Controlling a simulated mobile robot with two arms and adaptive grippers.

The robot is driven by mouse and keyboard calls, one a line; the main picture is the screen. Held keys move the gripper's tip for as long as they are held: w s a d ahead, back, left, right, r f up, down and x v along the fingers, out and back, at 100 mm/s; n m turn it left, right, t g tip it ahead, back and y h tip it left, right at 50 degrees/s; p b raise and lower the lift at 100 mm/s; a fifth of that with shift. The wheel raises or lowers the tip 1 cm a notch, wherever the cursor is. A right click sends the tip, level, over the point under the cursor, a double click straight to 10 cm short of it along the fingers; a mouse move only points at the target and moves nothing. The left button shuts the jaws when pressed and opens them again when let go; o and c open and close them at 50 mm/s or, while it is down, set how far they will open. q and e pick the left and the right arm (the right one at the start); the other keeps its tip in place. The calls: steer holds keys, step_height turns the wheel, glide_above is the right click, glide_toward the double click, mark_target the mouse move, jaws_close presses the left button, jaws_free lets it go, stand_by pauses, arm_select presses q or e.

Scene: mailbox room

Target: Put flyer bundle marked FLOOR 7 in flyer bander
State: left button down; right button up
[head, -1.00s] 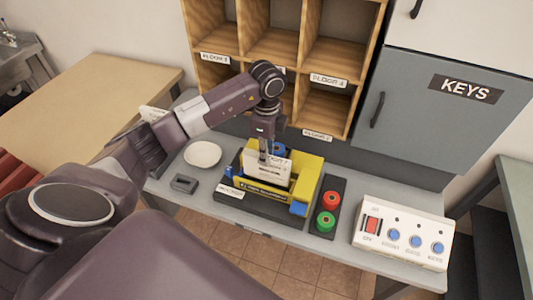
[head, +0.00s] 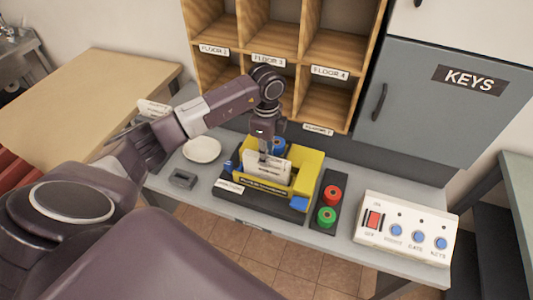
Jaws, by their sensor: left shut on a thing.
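The flyer bander (head: 309,172) is a yellow frame with blue parts on a black base, on the grey counter. My left gripper (head: 268,154) points down over it and is shut on a white flyer bundle (head: 266,170). The bundle stands roughly upright between the yellow walls, its lower part hidden behind the front wall. Its printing is too small to read now. My right gripper is out of view.
A red and a green button (head: 327,217) stand right of the bander, then a white switch panel (head: 406,230). A white dish (head: 202,149) and a small dark grey item (head: 183,179) lie left. Wooden pigeonholes (head: 271,45) and a grey KEYS cabinet (head: 424,120) rise behind.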

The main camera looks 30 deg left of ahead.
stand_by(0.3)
arm_select(q)
steer(key=shift+f+b, duration=0.9)
steer(key=shift+f, duration=0.4)
steer(key=c, duration=1.7)
jaws_free()
steer(key=shift+r, duration=0.1)
steer(key=shift+r+p, duration=2.85)
steer(key=shift+r, duration=0.6)
